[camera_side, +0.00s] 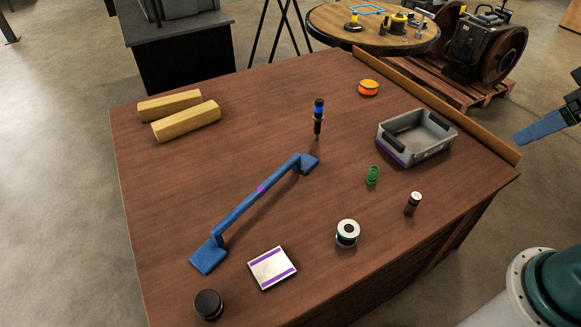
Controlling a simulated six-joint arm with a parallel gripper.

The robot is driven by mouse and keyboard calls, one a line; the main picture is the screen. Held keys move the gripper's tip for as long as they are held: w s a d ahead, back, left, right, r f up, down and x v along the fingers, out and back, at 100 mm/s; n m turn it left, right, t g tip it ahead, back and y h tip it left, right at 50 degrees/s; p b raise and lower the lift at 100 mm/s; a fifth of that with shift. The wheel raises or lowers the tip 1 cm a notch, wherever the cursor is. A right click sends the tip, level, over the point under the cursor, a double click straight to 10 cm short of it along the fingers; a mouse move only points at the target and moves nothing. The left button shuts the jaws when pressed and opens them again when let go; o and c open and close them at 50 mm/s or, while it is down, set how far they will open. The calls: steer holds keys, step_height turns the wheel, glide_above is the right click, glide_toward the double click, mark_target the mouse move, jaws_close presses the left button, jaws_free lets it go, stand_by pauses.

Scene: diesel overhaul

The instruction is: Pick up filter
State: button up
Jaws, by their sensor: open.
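No part is plainly marked as the filter. A squat black round part (208,304) at the front left corner could also be a filter. My gripper (540,128) shows only in part at the right edge, with a blue finger beyond the table's right side. It is open and empty, well apart from both parts; the rest of it is out of frame.
A grey bin (416,137) stands at right, near a green spring (373,176) and a small dark cylinder (413,203). A blue raised bar (250,199) crosses the middle. A purple-striped plate (272,268), injector-like part (318,117), orange part (368,88) and wooden blocks (185,121) lie around.

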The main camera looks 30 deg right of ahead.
steer(key=n+g+y, duration=0.2)
steer(key=n+y, duration=0.1)
steer(key=n, duration=0.6)
glide_above(350, 228)
steer(key=s+d, duration=0.3)
steer(key=d, duration=0.1)
step_height(350, 228, down, 28)
steer(key=shift+a+r, duration=0.15)
steer(key=shift+a, duration=0.1)
steer(key=shift+s+g, duration=0.1)
steer(key=shift+g, duration=0.2)
steer(key=shift+x, duration=4.25)
steer(key=shift+a, duration=0.1)
